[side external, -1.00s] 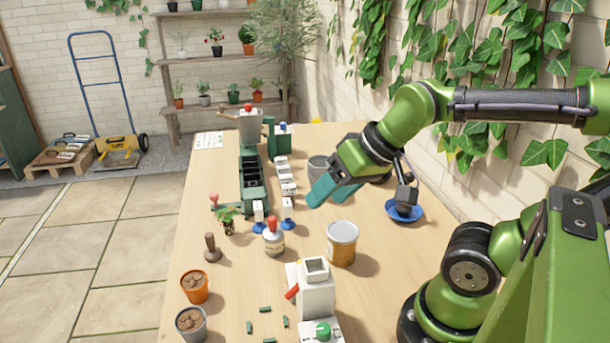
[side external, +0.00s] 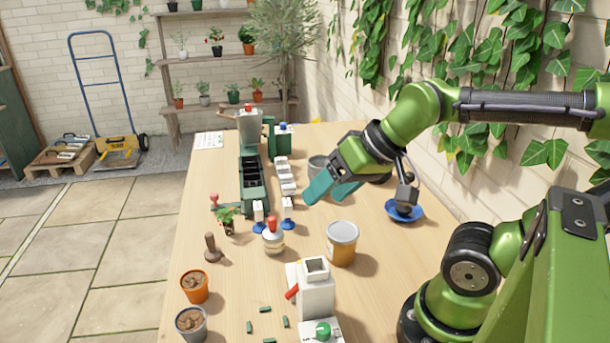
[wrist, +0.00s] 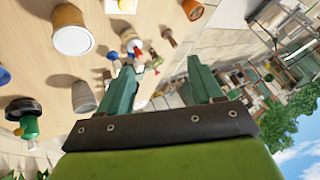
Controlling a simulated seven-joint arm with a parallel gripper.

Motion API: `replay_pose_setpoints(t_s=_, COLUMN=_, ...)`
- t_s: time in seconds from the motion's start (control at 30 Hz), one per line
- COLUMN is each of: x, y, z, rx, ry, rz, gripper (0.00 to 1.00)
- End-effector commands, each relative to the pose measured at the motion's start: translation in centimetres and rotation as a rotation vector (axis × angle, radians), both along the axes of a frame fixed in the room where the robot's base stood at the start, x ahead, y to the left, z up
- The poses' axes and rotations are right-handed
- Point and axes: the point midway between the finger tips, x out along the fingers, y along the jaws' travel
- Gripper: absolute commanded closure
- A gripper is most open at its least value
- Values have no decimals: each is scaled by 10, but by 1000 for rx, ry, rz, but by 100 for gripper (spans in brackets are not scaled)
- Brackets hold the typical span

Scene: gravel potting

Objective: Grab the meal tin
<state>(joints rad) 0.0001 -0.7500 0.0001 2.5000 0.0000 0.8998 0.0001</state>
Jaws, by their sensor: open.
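The meal tin appears to be the amber-brown tin with a pale rim (side external: 342,243), standing upright on the wooden table. It also shows at the upper left of the wrist view (wrist: 72,32). My gripper (side external: 328,194) is above the table, farther back than the tin and apart from it. Its two teal fingers are spread with nothing between them, as the wrist view (wrist: 160,66) also shows.
A white red-topped bottle (side external: 273,239) stands left of the tin, and a white dispenser (side external: 316,290) stands in front. A grey pot (side external: 318,165) is behind my fingers. A blue dish (side external: 404,211) lies to the right. Small green pieces (side external: 265,310) lie near the front.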

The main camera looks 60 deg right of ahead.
Motion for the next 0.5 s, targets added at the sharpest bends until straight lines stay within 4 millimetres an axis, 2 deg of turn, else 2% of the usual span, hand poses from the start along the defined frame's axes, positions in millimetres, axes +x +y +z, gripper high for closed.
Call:
replay_pose_setpoints(t_s=0.03, x=0, y=0, z=0, rx=0, ry=0, rz=0, gripper=26)
replay_pose_setpoints(t_s=0.2, x=0, y=0, z=0, rx=0, ry=0, rz=0, gripper=0)
replay_pose_setpoints(t_s=0.43, x=0, y=-1, z=0, rx=0, ry=2, rz=-5, gripper=0)
replay_pose_setpoints(t_s=0.5, x=3, y=-6, z=-6, rx=1, ry=27, rz=-24, gripper=0)
